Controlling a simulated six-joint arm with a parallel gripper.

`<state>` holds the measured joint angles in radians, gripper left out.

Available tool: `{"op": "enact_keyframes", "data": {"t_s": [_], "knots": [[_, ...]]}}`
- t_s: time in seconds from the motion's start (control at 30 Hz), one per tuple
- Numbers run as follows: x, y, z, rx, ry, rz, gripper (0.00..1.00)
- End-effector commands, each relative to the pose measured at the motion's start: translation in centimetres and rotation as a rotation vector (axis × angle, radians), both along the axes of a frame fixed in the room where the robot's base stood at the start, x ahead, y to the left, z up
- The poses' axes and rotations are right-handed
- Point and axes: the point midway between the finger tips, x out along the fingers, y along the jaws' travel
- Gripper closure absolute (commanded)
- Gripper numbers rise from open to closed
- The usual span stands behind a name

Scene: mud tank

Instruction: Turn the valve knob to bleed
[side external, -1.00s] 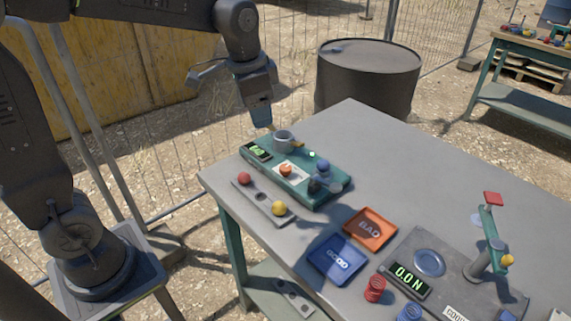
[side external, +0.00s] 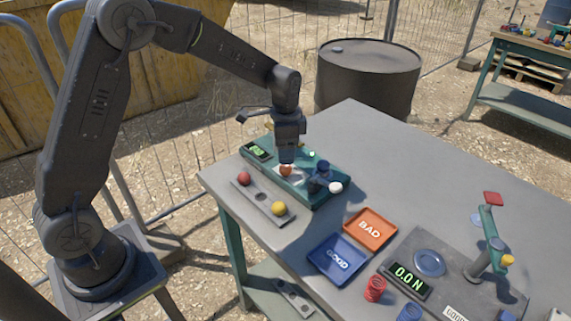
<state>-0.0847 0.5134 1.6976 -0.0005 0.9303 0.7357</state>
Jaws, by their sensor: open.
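The orange valve knob (side external: 285,171) sits on a pale plate on the green test unit (side external: 312,200), near the table's left corner. My gripper (side external: 287,159) points down right above the knob, with its tips at or close to the knob's top. It is open, but the gap between the fingers is hard to see. I cannot tell whether the fingers touch the knob. The lettering around the knob is too small to read, and the gripper hides part of the unit behind it.
A small green display (side external: 258,151) is on the unit's left end. A dark blue-capped fitting (side external: 321,174) stands close to the knob's right. In front is a grey holder with a red ball (side external: 244,178) and yellow ball (side external: 279,208). BAD (side external: 371,229) and GOOD (side external: 338,260) trays lie farther right.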

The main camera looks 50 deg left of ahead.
Motion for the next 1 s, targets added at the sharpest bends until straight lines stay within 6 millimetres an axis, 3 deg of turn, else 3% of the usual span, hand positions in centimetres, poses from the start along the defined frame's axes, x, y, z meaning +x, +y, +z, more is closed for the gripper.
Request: {"op": "enact_keyframes", "data": {"t_s": [0.1,0.3,0.7,1.0], "knots": [[-0.1,0.0,-2.3,0.0,0.003,0.0,0.4],[0.0,0.0,-4.6,0.0,0.0,0.0,0.4],[0.0,0.0,-5.2,0.0,-0.001,0.0,0.4],[0.0,0.0,-5.2,0.0,-0.001,0.0,0.69]]}}
